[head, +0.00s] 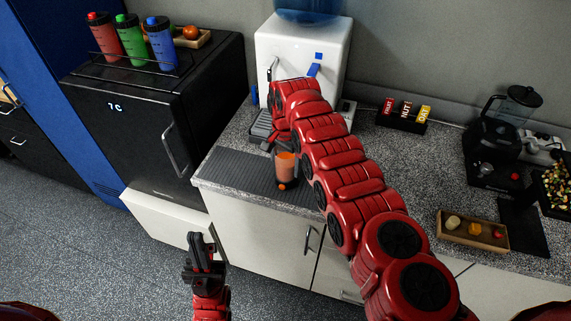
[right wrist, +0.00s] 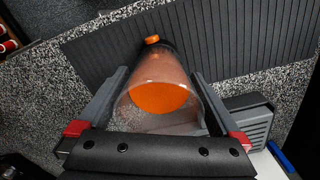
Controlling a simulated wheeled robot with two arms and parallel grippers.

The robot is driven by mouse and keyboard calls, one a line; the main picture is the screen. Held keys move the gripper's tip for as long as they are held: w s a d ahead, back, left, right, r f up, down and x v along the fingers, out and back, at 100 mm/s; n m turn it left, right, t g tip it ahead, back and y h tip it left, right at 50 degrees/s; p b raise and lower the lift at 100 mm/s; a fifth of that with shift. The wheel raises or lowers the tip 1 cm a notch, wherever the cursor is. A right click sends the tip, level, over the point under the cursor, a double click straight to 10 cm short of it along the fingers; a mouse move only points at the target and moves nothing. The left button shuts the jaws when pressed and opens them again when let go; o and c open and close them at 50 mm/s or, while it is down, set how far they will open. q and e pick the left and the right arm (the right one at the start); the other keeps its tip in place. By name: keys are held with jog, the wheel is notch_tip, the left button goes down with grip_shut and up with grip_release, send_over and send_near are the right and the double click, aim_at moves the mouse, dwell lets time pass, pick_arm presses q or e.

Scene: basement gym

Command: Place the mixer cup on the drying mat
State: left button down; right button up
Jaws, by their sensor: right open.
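The mixer cup (head: 286,166) is a clear cup with orange inside and a dark end with an orange knob. In the head view it is over the right part of the dark ribbed drying mat (head: 232,173), with its knob end lower in the picture. In the right wrist view, the cup (right wrist: 158,92) is between the two fingers of my right gripper (right wrist: 161,78), which is open around it. The mat (right wrist: 235,40) shows behind it. Contact between cup and mat is hard to tell. My left gripper (head: 204,250) is low in front of the cabinets, apart from the cup; its jaw opening is unclear.
A white water dispenser (head: 302,50) stands behind the cup. A black fridge (head: 150,125) at left carries three bottles (head: 132,40). At right are a bar box (head: 402,114), a blender (head: 500,130) and a wooden tray (head: 472,232). The left part of the mat is clear.

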notch_tip(320, 180, up, 2)
jog(key=shift+w+d+r+p, duration=0.1)
jog(key=shift+p, duration=0.2)
notch_tip(320, 180, up, 8)
jog(key=b, duration=0.3)
jog(key=shift+r, duration=0.2)
